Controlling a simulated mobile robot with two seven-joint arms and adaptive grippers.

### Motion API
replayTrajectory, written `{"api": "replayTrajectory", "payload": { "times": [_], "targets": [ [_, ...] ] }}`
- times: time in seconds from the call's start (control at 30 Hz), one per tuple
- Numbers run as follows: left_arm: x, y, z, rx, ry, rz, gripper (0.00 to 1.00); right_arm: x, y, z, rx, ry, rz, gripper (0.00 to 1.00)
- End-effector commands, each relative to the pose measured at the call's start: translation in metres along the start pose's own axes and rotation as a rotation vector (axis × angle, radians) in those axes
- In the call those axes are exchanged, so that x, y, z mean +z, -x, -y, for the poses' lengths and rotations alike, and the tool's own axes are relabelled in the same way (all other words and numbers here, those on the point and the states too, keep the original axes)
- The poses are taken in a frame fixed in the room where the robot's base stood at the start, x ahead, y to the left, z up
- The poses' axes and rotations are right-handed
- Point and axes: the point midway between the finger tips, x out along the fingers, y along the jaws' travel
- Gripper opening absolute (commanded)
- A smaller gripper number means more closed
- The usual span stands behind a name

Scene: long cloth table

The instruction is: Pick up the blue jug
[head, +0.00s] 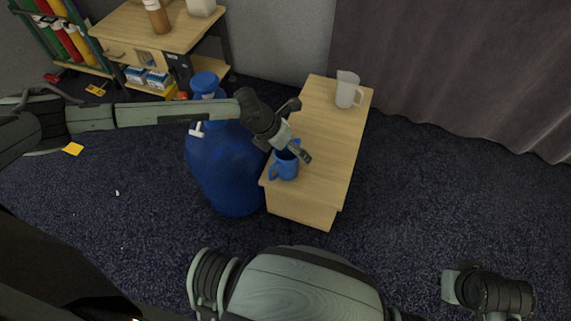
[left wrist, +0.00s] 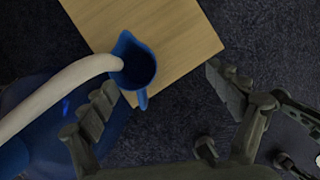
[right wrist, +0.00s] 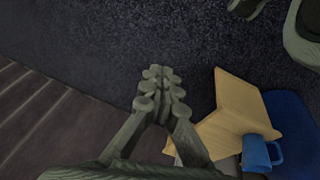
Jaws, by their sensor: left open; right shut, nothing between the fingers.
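The blue jug (head: 287,170) stands upright at the near end of the light wooden bench, its handle towards the lower left. My left gripper (head: 288,150) is just above it in the head view and hides part of its rim. In the left wrist view the jug (left wrist: 140,66) shows its open mouth, ahead of the spread, empty fingers (left wrist: 163,97) and nearer the left one. I cannot tell whether a finger touches it. The jug (right wrist: 258,153) also shows at the lower right of the right wrist view. My right gripper (right wrist: 160,90) is shut and empty, away from the bench.
A large blue bottle (head: 230,170) stands on the carpet against the left side of the bench (head: 325,140). A pale curved tube (left wrist: 60,92) reaches over the jug's mouth in the left wrist view. A clear jug (head: 346,90) stands at the bench's far end. The carpet to the right is free.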

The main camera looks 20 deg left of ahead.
Motion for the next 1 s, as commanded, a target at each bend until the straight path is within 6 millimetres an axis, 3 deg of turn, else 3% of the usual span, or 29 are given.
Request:
{"api": "replayTrajectory", "payload": {
  "times": [0.03,0.17,0.7,1.0],
  "targets": [
    [-0.002,0.001,-0.017,0.052,-0.021,-0.015,0.9,0.0,0.001,0.0,0.0,0.0,0.0,0.0],
    [-0.006,-0.004,-0.035,0.109,-0.043,-0.032,0.9,0.0,0.002,0.0,0.001,0.0,-0.001,0.0],
    [-0.01,-0.071,-0.045,0.106,-0.044,-0.031,0.9,-0.002,0.016,-0.003,0.011,-0.002,-0.009,0.0],
    [-0.01,-0.074,-0.046,0.105,-0.043,-0.031,0.89,-0.002,0.022,-0.005,0.014,-0.002,-0.01,0.0]
  ]
}}
